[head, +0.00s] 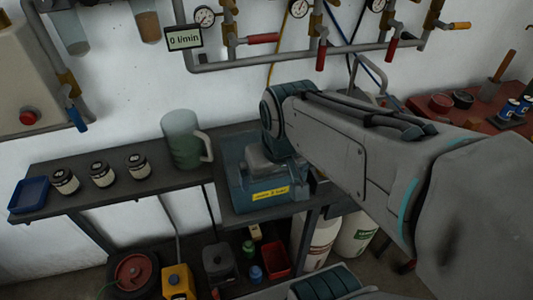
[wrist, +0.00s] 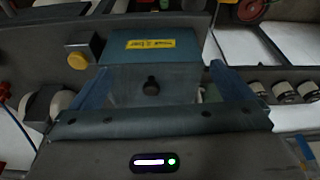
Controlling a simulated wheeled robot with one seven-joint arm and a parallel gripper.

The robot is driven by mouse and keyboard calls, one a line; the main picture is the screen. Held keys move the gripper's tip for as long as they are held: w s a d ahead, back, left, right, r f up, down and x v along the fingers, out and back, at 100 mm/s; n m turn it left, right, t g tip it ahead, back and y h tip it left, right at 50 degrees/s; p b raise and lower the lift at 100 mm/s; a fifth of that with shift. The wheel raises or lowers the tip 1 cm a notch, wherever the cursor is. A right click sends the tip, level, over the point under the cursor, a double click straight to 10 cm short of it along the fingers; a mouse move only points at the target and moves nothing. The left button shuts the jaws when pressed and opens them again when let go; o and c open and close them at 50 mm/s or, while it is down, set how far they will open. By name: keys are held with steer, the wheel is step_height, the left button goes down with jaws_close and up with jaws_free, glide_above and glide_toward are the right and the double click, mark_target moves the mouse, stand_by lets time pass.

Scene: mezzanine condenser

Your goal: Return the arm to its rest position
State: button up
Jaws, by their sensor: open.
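My arm (head: 350,140) reaches in from the right in the head view, its bent joint in front of the wall, above the bench. My gripper (wrist: 158,72) shows in the wrist view with its two fingers spread wide apart. It is open, and I see nothing held between the fingers. A blue-green box-shaped unit with a yellow label (wrist: 150,44) lies beyond the fingers. The same unit (head: 240,192) stands on the bench in the head view, partly hidden by my arm. My fingertips are not clearly visible in the head view.
A green-tinted jug (head: 183,145), several dark-lidded jars (head: 102,174) and a blue tray (head: 28,196) stand on the shelf at left. Pipes with gauges and red handles (head: 263,39) run along the wall. A red bench (head: 425,108) with containers is at right. Bottles and bins sit below.

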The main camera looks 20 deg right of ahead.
steer(key=shift+s+d+f, duration=0.15)
steer(key=shift+s+f, duration=0.1)
steer(key=shift+s, duration=0.35)
steer(key=shift+s+d+f, duration=0.15)
steer(key=shift+s+f, duration=0.1)
steer(key=shift+s, duration=0.3)
stand_by(0.4)
